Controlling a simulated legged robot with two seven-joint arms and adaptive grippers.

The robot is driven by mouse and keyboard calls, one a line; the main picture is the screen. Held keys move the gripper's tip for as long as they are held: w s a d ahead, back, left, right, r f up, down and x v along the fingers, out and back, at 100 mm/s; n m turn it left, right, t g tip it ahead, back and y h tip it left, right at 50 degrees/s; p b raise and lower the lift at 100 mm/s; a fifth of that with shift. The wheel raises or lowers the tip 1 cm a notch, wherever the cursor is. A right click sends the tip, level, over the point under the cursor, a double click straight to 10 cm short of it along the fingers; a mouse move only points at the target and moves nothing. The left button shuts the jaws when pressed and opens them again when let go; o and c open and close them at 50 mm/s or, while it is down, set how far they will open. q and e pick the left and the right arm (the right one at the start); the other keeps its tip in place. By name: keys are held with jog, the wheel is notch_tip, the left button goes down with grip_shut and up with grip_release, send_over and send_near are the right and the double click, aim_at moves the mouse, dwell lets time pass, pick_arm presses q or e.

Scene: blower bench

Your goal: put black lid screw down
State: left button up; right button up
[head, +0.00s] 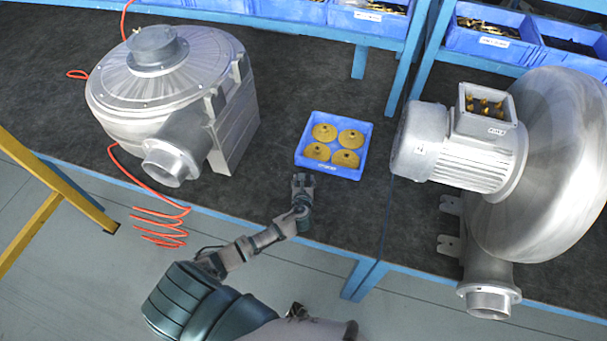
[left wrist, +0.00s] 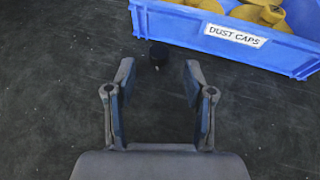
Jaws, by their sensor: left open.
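The black lid screw (left wrist: 159,55) is a small dark round piece on the dark bench mat, just in front of the blue dust caps bin. My left gripper (left wrist: 158,72) is open and empty, with its two fingertips apart on either side of the line to the screw. The screw appears between and slightly beyond the tips; whether it touches the gripper cannot be told. In the head view my left gripper (head: 302,178) is just in front of the bin, and I cannot make out the screw there. My right gripper is not in view.
The blue bin (head: 331,172) holds several yellow caps. A silver blower (head: 170,85) stands at the left, and another blower with a motor and an open terminal box (head: 487,122) at the right. A red coiled hose (head: 160,225) hangs off the bench front. Blue bins (head: 490,42) line the back.

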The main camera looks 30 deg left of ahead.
pick_arm(q)
jog(key=x, duration=0.3)
jog(key=shift+s+a+f, duration=0.1)
jog(key=shift+s+a, duration=0.05)
jog(key=shift+a, duration=0.1)
jog(key=shift+w+f+b, duration=0.1)
jog(key=shift+w+b, duration=0.2)
jog(key=shift+w, duration=0.1)
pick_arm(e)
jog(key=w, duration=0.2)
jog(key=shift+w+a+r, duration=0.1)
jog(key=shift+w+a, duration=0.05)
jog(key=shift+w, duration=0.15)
pick_arm(q)
jog(key=shift+d, duration=0.1)
jog(key=shift+c, duration=0.2)
jog(key=shift+s, duration=0.1)
jog(key=c, duration=0.4)
grip_shut()
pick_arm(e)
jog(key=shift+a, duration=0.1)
